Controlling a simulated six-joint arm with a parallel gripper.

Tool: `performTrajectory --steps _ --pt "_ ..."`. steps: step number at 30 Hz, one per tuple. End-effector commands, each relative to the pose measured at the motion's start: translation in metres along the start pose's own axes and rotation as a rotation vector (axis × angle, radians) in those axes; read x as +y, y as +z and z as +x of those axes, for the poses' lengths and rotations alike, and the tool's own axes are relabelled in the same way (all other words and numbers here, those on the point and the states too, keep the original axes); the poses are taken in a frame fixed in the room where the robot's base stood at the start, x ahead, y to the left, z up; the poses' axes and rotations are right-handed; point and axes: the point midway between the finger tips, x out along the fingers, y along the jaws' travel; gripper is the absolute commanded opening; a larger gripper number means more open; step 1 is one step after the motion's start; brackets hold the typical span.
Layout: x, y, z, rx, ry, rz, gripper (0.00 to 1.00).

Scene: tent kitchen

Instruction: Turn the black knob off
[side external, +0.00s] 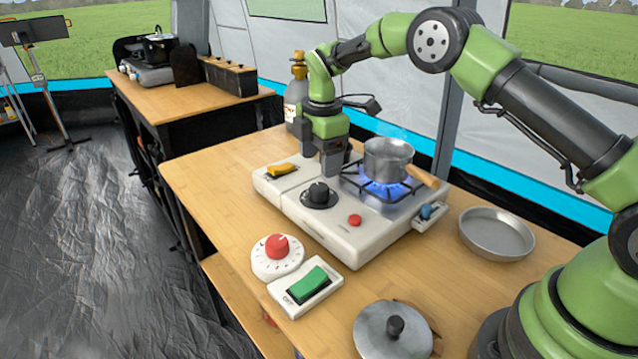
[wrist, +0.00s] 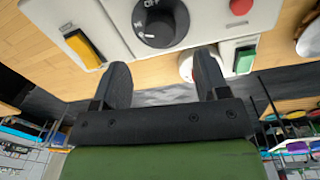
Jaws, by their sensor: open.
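The black knob (side external: 319,193) sits on the top of the white stove, between a yellow switch and a red button. In the wrist view the knob (wrist: 160,22) is beyond the fingertips, a little above the space between them, with markings around it. The stove's burner burns with a blue flame (side external: 384,188) under a steaming pot. My gripper (side external: 328,172) is above the stove just behind the knob, pointing down. In the wrist view my gripper (wrist: 162,75) has its two fingers apart with nothing between them. Whether a finger touches the knob cannot be told.
The metal pot (side external: 388,160) with a wooden handle stands right of my gripper. A yellow switch (side external: 283,170), red button (side external: 355,220) and blue knob (side external: 427,211) are on the stove. A red dial (side external: 277,246) and green switch (side external: 307,284) lie in front. A gas bottle (side external: 297,90) stands behind.

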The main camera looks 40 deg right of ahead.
Motion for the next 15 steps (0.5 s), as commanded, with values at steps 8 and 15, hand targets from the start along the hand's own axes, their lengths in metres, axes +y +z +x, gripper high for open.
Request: performTrajectory --steps 8,15 --pt "-0.001 0.0 0.05 0.0 -0.002 0.003 0.68" --pt "0.0 0.0 0.064 0.0 0.002 0.004 0.68"
